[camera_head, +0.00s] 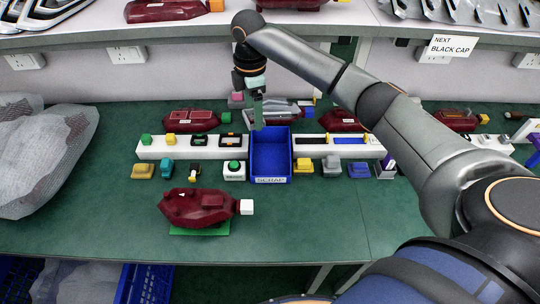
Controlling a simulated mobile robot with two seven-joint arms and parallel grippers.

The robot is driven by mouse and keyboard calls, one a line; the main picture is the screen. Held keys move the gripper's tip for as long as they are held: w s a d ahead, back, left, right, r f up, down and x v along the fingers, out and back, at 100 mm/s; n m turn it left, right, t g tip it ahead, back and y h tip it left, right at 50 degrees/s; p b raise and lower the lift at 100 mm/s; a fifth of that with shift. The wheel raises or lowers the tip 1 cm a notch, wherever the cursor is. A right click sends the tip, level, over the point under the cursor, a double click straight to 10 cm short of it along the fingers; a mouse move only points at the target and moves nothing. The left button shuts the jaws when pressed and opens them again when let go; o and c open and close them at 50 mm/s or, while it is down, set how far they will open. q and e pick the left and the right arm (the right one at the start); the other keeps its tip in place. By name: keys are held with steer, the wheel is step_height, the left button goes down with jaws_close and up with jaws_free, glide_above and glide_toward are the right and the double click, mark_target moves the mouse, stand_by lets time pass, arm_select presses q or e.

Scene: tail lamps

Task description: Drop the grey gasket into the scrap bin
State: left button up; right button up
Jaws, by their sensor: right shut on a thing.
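My right gripper (258,126) points down over the back left part of the blue scrap bin (284,181). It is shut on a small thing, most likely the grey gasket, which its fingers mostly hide. The bin is an open blue box with a white SCRAP label on its front, standing on the green bench. Its visible inside looks empty. The gripper's tips show against the bin's back edge; their exact height above it is hard to tell. My left gripper is not in view.
White racks with small parts flank the bin, left (180,152) and right (340,150). Several coloured blocks and buttons stand in front of them. A dark red lamp (198,207) lies on a green mat at front left. A wrapped bundle (45,150) lies far left.

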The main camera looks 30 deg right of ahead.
steer(key=w+d+f+n+b, duration=0.1)
steer(key=d+f+n+b, duration=0.1)
steer(key=d+f+n, duration=0.2)
steer(key=w+d+f+n+b, duration=0.1)
steer(key=d+f+n, duration=0.3)
steer(key=f+n, duration=0.5)
step_height(320, 180, down, 2)
steer(key=shift+f+b, duration=0.15)
steer(key=shift+b, duration=0.4)
steer(key=shift+a, duration=0.1)
steer(key=o, duration=1.4)
step_height(320, 180, up, 8)
steer(key=shift+f, duration=0.15)
